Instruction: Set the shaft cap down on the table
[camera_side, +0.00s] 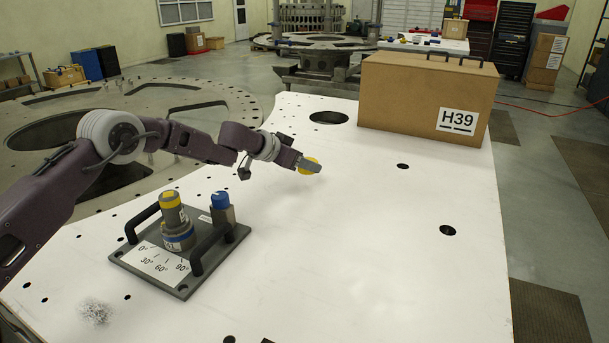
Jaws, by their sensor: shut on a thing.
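My gripper (312,166) is at the end of the arm, over the white table (370,240) near the middle of the picture. It is shut on a small yellow thing that looks like the shaft cap (313,160). The fingers hide much of the cap. It appears to be above the table top, but I cannot tell the exact gap. The turret plate (150,263) lies on the near left of the table, with angle marks, two black handles, a yellow-topped grey post (172,212) and a blue-topped grey post (222,208).
A brown case (420,95) marked H39 stands at the back right of the table. The table has several dark holes, including a large one (328,118) left of the case. The table right of the turret plate is mostly clear. A grey shavings-like patch (96,313) lies near the front left.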

